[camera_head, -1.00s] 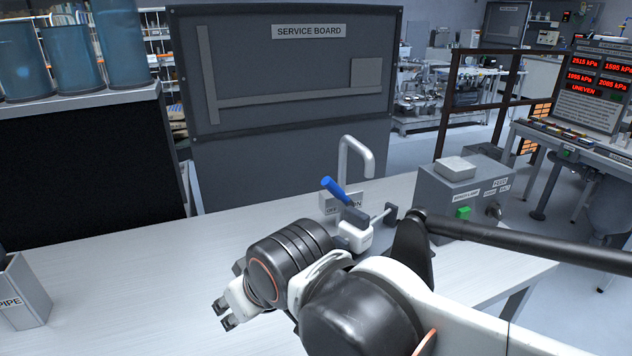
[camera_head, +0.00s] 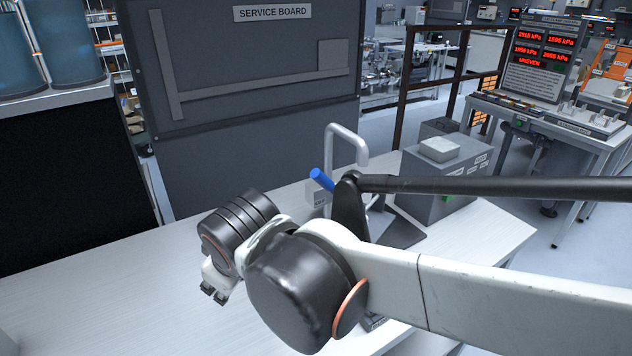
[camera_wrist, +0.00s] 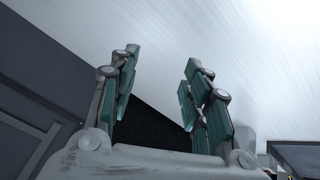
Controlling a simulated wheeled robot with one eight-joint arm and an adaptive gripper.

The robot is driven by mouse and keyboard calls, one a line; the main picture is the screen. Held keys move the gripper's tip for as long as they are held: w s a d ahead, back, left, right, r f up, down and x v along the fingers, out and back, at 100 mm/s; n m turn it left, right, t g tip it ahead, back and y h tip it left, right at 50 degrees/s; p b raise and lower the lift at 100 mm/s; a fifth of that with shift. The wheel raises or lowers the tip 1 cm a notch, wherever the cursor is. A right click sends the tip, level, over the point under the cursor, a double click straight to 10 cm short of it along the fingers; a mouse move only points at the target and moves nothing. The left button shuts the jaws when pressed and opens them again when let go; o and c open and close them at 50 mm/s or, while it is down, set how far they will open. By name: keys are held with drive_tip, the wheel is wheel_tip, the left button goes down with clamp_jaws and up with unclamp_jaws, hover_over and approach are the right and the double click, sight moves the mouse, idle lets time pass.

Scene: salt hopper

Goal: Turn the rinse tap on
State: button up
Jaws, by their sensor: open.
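The rinse tap has a grey curved spout (camera_head: 347,140) and a blue lever handle (camera_head: 321,180) that tilts up to the left. My gripper (camera_head: 213,294) is over the bench, left of and nearer than the tap, pointing down. In the wrist view my gripper (camera_wrist: 158,95) has its green-padded fingers apart with nothing between them. The tap cannot be made out in the wrist view.
A grey box (camera_head: 437,180) with labels stands right of the tap. A dark service board (camera_head: 250,65) rises behind the bench (camera_head: 110,290). Blue cylinders (camera_head: 75,45) stand on a shelf at left.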

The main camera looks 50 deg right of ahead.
drive_tip(key=w+d+n+g+h+p, duration=0.2)
drive_tip(key=w+d+n+h, duration=0.3)
drive_tip(key=d+n, duration=0.3)
drive_tip(key=n+g+h+p, duration=0.2)
drive_tip(key=n+g+h, duration=0.3)
drive_tip(key=n+h, duration=0.5)
approach(327, 184)
drive_tip(key=shift+m+h, duration=0.5)
drive_tip(key=shift+h, duration=0.2)
drive_tip(key=d+b, duration=0.1)
drive_tip(key=d, duration=0.4)
drive_tip(key=w+d+b, duration=0.1)
drive_tip(key=d, duration=0.1)
drive_tip(key=shift+w+d+f+b, duration=0.1)
drive_tip(key=shift+d+f+b, duration=0.05)
drive_tip(key=shift+d+b, duration=0.2)
clamp_jaws()
